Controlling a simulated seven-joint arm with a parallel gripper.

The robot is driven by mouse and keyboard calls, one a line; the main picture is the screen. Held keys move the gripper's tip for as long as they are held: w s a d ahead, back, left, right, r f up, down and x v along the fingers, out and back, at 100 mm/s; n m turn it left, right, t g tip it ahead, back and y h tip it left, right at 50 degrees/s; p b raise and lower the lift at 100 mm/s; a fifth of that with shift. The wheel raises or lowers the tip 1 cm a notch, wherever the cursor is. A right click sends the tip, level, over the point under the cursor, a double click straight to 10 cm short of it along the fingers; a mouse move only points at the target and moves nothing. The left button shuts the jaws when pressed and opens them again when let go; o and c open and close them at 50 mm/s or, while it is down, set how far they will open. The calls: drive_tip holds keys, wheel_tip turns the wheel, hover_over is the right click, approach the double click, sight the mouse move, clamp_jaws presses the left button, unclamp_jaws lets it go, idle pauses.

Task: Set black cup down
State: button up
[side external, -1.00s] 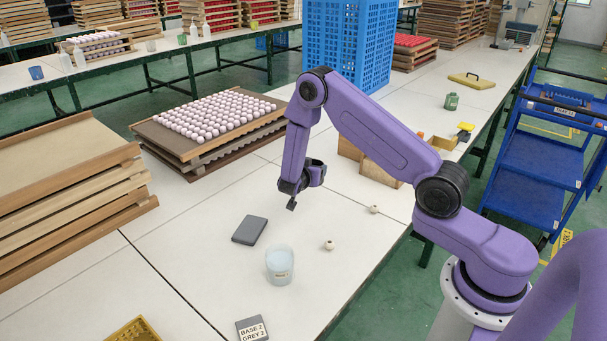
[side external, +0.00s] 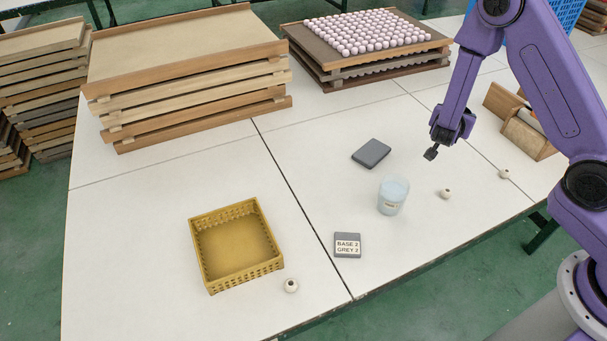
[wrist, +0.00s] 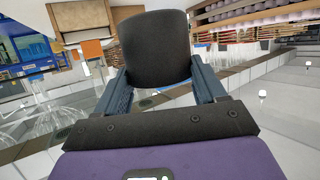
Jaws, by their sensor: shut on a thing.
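The black cup (wrist: 156,45) fills the upper middle of the wrist view, dark and rounded, between the two fingers of my gripper (wrist: 160,84). My gripper is shut on it. In the side view my gripper (side external: 433,149) hangs above the white table, up and right of a translucent pale-blue cup. A small dark piece shows at its tip there, too small to tell cup from fingers.
The pale-blue cup (side external: 393,196) stands between a dark grey slab (side external: 371,153) and small white knobs (side external: 445,194). A labelled grey block (side external: 347,245) and yellow basket (side external: 205,257) lie nearer. Stacked wooden trays (side external: 190,62) stand behind. The table left of the slab is bare.

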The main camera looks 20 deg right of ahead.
drive_tip(key=w+a+n+t+y, duration=0.3)
drive_tip(key=a+n+t+y, duration=0.45)
drive_tip(key=a, duration=1.15)
drive_tip(key=s+a+n+g+y, duration=0.1)
drive_tip(key=s+a+n+y, duration=0.1)
drive_tip(key=a+n+y, duration=0.45)
drive_tip(key=s+a+n+g+y, duration=0.1)
drive_tip(key=s+a+n+y, duration=0.15)
drive_tip(key=a, duration=0.65)
drive_tip(key=shift+m+y, duration=0.25)
drive_tip(key=w+a+f, duration=0.1)
drive_tip(key=w+f, duration=0.2)
drive_tip(key=w, duration=0.1)
drive_tip(key=w+a+f, duration=0.2)
drive_tip(key=w+f, duration=0.1)
drive_tip(key=w, duration=0.1)
drive_tip(key=w+a+f, duration=0.2)
drive_tip(key=w+f, duration=0.1)
drive_tip(key=f, duration=0.1)
drive_tip(key=shift+w+a, duration=0.15)
drive_tip(key=shift+w, duration=0.25)
drive_tip(key=shift+f, duration=1.5)
drive_tip(key=shift+f, duration=0.15)
